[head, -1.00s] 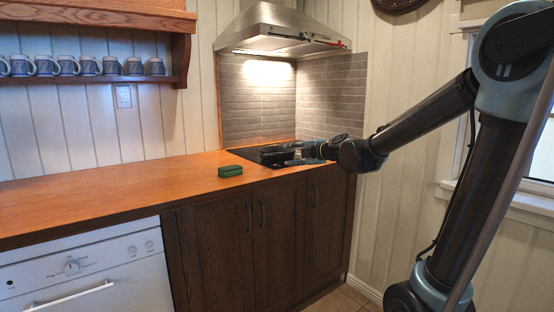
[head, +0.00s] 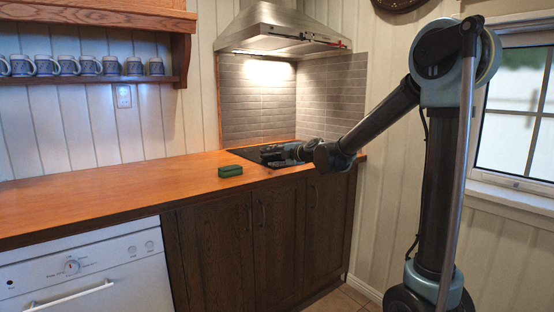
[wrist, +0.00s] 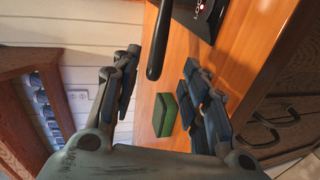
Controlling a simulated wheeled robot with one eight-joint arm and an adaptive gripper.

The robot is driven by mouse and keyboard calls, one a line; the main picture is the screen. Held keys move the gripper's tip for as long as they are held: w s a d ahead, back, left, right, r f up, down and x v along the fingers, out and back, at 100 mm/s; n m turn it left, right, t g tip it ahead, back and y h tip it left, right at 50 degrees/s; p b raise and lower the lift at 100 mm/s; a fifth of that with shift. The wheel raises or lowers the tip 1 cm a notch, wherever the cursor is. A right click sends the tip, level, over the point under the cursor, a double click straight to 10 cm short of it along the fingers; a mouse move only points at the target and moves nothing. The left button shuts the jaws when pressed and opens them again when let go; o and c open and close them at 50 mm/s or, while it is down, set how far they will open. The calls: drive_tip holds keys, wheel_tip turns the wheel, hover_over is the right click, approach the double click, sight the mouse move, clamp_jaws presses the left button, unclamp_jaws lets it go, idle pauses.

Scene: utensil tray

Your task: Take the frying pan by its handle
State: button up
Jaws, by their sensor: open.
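The frying pan's dark handle (wrist: 158,42) comes down from the top edge of the wrist view and ends in a rounded tip. The pan's body is out of that view, and I cannot make it out in the head view. My gripper (wrist: 161,60) is open, with its fingers spread left and right. The handle's end shows in the gap between the fingers, with no visible contact. In the head view my gripper (head: 275,154) is over the front of the cooktop, partly hiding it.
The black cooktop (head: 241,152) is set into the wooden counter (head: 120,188) under the range hood (head: 280,35). A green sponge (head: 230,170) lies on the counter; it also shows in the wrist view (wrist: 163,115). Mugs (head: 68,65) stand on a wall shelf. The counter's left part is clear.

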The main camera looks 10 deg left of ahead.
sight(267, 156)
drive_tip(key=shift+x, duration=2.75)
drive_tip(key=shift+s+a+r, duration=0.15)
clamp_jaws()
